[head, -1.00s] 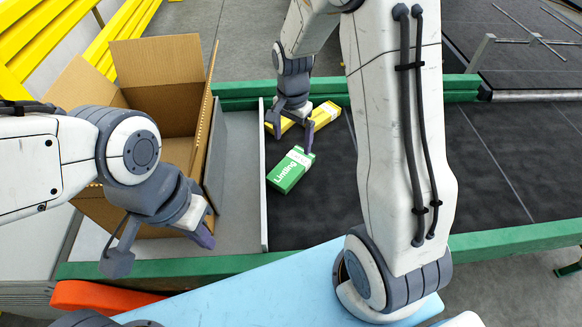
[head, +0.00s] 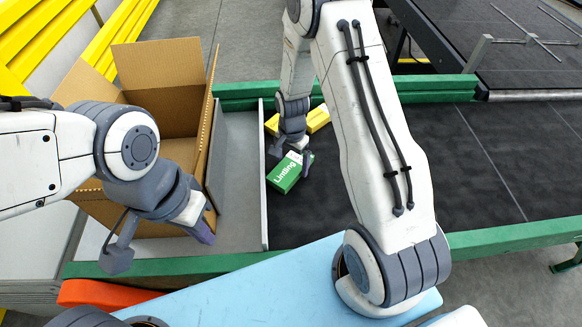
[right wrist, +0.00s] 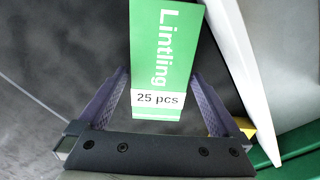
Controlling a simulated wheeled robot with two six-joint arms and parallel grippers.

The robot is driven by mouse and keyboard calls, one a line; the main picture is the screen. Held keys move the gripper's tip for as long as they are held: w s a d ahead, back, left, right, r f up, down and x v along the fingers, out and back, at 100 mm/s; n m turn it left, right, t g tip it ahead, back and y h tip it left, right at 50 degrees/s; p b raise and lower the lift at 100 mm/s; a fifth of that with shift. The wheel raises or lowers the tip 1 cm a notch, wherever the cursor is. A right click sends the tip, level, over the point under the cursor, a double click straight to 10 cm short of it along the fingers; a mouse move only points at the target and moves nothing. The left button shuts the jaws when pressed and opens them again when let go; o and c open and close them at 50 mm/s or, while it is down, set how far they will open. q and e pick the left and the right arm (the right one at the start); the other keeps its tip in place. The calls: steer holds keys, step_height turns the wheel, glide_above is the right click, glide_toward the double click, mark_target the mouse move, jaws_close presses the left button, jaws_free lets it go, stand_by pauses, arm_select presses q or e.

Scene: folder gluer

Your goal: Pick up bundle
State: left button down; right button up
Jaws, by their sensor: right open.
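The green bundle (head: 286,178), marked "Lintling", lies on the dark conveyor belt close to its left side. My right gripper (head: 290,158) is open and close above the bundle's far end. In the right wrist view the bundle (right wrist: 163,48), with its white "25 pcs" band, shows between the spread fingers of the right gripper (right wrist: 163,85); contact cannot be told. My left gripper (head: 160,249) is open and empty, in front of the open cardboard box (head: 165,62).
A yellow bundle (head: 318,118) lies behind the green one, partly hidden by my right gripper. A grey metal strip (head: 264,205) edges the belt (head: 450,165) on the left. Green rails (head: 515,235) run at front and back. The belt to the right is clear.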

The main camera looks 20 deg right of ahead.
mark_target(293, 165)
steer(key=c, duration=1.2)
steer(key=shift+c, duration=0.2)
steer(key=shift+d+r+b, duration=0.25)
steer(key=shift+r+b, duration=0.15)
steer(key=shift+b, duration=0.15)
step_height(293, 165, up, 6)
steer(key=shift+r+b, duration=0.2)
steer(key=shift+b, duration=0.4)
steer(key=s+d+b, duration=0.2)
steer(key=d, duration=0.7)
steer(key=s+d+b, duration=0.2)
steer(key=s+d, duration=0.1)
steer(key=d, duration=0.6)
steer(key=shift+s+d, duration=0.3)
steer(key=shift+d, duration=0.1)
